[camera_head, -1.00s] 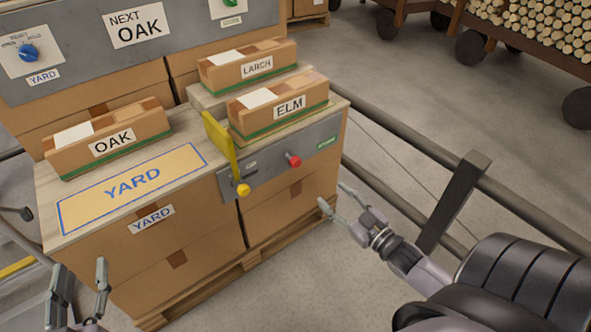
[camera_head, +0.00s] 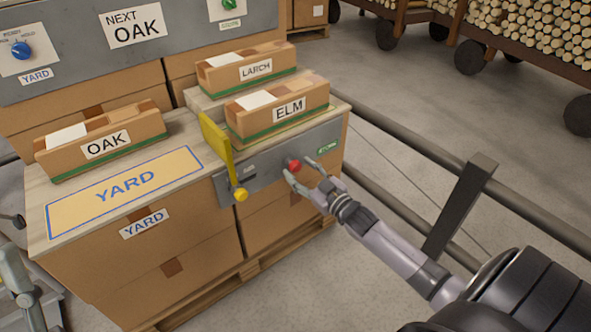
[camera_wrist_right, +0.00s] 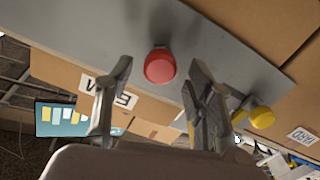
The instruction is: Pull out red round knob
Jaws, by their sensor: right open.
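The red round knob (camera_head: 293,166) sits on the grey front panel (camera_head: 265,172) below the ELM box. In the right wrist view the red knob (camera_wrist_right: 159,66) shows between and just beyond my fingertips. My right gripper (camera_head: 301,170) is open in front of the panel, one finger on each side of the knob in the picture. In the wrist view the right gripper (camera_wrist_right: 157,78) has a clear gap between its fingers; I cannot tell if either touches the knob. My left gripper (camera_head: 18,285) shows only partly at the lower left edge, and its jaws are unclear.
A yellow lever (camera_head: 219,150) and a yellow knob (camera_head: 240,194) are left of the red knob. ELM (camera_head: 289,108), LARCH (camera_head: 255,69) and OAK (camera_head: 105,145) boxes stand on top. A dark rail (camera_head: 420,150) runs along the right.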

